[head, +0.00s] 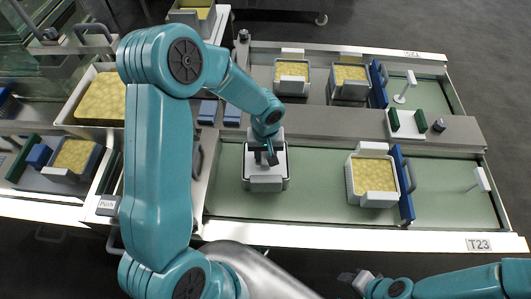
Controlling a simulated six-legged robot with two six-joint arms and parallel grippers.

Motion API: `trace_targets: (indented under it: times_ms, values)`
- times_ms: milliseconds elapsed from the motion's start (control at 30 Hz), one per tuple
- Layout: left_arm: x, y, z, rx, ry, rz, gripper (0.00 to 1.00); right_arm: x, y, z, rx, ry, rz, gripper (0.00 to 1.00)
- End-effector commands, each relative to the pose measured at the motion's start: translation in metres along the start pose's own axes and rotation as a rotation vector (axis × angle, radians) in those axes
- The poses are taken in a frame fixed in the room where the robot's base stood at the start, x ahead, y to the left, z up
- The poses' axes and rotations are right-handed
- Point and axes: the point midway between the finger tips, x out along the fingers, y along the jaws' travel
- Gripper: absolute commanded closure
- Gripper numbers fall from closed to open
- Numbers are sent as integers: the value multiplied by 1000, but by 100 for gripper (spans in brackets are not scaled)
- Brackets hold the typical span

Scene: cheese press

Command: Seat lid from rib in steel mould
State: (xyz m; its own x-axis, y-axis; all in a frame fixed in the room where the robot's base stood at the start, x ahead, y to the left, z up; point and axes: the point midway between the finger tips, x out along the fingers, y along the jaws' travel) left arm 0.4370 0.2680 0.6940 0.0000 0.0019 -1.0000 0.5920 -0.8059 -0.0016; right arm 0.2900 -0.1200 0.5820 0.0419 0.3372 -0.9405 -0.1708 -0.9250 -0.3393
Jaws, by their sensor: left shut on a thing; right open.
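The steel mould (248,182) stands on the green bed of the front lane, left of centre. My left gripper (265,158) reaches down from above and is shut on the rib of the lid, a pale grey piece (278,160) at the mould's top. The gripper and wrist hide part of the lid, so I cannot tell whether it lies flat inside the rim or just above it. My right gripper (357,279) is open and empty, low in front of the lane's front edge.
A white curd-filled mould (373,176) stands to the right against a blue plate (403,185). Two more curd-filled moulds (291,72) (349,77) stand in the back lane. A large curd tray (101,99) is at left. Green bed between front-lane moulds is clear.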

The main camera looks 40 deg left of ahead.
Motion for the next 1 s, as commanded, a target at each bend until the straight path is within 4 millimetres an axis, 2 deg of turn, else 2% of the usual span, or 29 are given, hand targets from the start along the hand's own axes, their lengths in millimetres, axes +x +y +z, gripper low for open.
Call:
trace_targets:
  times_ms: [1000]
  values:
    - [12, 0, 0, 0, 1, 0, 97, 14, 5, 0, 0, 0, 0, 57]
